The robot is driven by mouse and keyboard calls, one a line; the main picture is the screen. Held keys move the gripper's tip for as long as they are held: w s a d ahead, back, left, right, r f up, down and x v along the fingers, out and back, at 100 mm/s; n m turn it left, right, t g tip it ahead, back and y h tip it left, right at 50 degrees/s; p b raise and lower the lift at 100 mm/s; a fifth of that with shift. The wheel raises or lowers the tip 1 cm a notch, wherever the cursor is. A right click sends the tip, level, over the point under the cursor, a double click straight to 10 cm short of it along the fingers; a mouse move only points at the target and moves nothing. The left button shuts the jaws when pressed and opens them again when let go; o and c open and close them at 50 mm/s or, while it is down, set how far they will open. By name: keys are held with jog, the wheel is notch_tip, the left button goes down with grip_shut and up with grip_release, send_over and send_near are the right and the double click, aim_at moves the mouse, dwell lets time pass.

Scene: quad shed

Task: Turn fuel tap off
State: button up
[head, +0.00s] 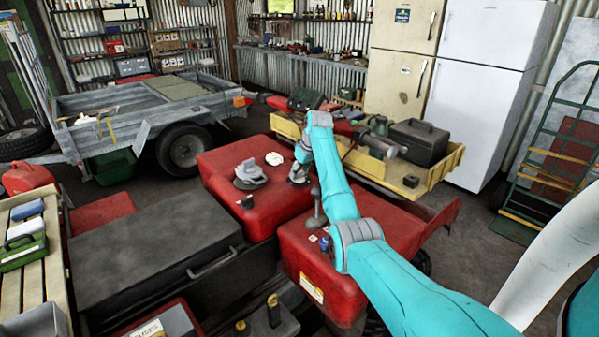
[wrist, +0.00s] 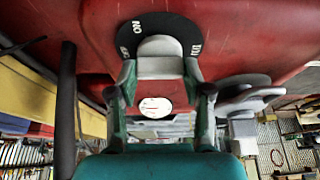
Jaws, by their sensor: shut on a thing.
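The fuel tap shows in the wrist view as a grey knob (wrist: 160,47) on a black round plate (wrist: 137,40) fixed to the red bodywork. The word ON reads at the plate's upper left; the other marks at its left and right edges are too small to read surely. My gripper (wrist: 160,70) has its two fingers on either side of the knob's grey grip, shut on it. In the head view my gripper (head: 298,174) is beside the red tank (head: 262,208); the tap is hidden there. I cannot tell which mark the knob points to.
A white round dial (head: 274,159) and a grey cap (head: 250,174) sit on the tank close to my gripper. A dark lever (head: 317,208) stands in front. A yellow tray (head: 440,170) with a black toolbox (head: 419,141) lies behind my arm.

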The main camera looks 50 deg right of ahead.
jog(key=o, duration=1.2)
jog(key=shift+c, duration=0.2)
jog(key=shift+r, duration=0.1)
jog(key=v, duration=1.1)
jog(key=shift+s+r, duration=0.3)
